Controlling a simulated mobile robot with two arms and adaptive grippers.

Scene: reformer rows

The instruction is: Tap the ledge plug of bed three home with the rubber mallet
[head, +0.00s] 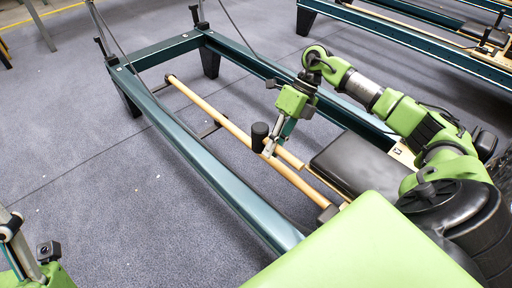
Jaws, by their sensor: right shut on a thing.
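My right gripper (271,148) is shut on the rubber mallet, low over the near bed's frame. The mallet's black head (259,136) stands just left of the fingers. Its short wooden handle (290,158) runs down to the right. The head appears close to the long wooden bar (210,109) inside the frame; I cannot tell if they touch. No ledge plug can be made out, and the mallet and gripper cover part of that bar. Part of my left arm's end (55,274) shows at the lower left corner; its fingers cannot be made out clearly.
The near reformer bed has a dark teal frame (190,165) with upright posts at its far end. A black pad (352,160) lies right of the mallet. A light green padded surface (345,250) fills the lower front. Another bed (385,28) stands behind. Grey carpet is clear on the left.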

